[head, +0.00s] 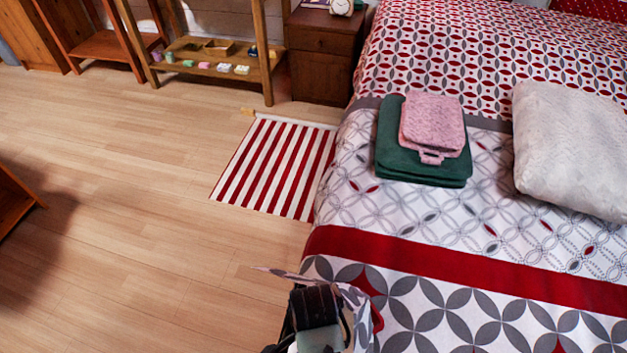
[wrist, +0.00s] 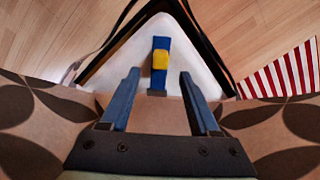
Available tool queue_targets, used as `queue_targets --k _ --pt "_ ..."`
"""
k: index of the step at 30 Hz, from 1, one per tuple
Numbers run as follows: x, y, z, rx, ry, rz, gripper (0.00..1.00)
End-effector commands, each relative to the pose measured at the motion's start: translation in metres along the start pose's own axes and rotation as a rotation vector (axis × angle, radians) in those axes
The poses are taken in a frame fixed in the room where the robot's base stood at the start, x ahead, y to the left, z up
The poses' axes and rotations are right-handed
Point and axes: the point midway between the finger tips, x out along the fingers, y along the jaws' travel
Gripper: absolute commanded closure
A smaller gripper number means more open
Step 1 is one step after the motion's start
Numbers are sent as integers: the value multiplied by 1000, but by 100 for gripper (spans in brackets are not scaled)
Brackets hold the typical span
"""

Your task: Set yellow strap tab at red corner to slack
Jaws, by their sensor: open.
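The yellow strap tab (wrist: 160,60) sits on a short upright blue strip (wrist: 161,43) against a white corner piece (wrist: 125,62) with dark edging in the wrist view. The tab is around the middle of the strip. My gripper (wrist: 160,76) is open, its two blue fingers on either side of the strip's lower end. I cannot tell whether they touch anything. In the head view my gripper is at the bed's near left corner, where its dark wrist part hides the tab and strip.
The patterned bedspread (head: 430,235) covers the bed and flanks my gripper. A green folded cloth (head: 390,150) and pink towel (head: 432,120) lie on it, beside a white pillow (head: 570,145). A striped rug (head: 275,165) lies left of the bed. Wooden floor (head: 150,220) is clear.

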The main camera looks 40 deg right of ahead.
Motion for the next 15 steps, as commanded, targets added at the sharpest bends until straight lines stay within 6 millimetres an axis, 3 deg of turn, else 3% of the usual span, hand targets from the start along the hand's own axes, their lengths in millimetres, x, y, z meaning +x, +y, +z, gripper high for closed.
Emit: queue_targets --k 1,6,15 --pt "16 1 0 1 -1 3 38" --pt "46 0 0 0 0 1 38" --pt "70 0 0 0 1 -1 38"
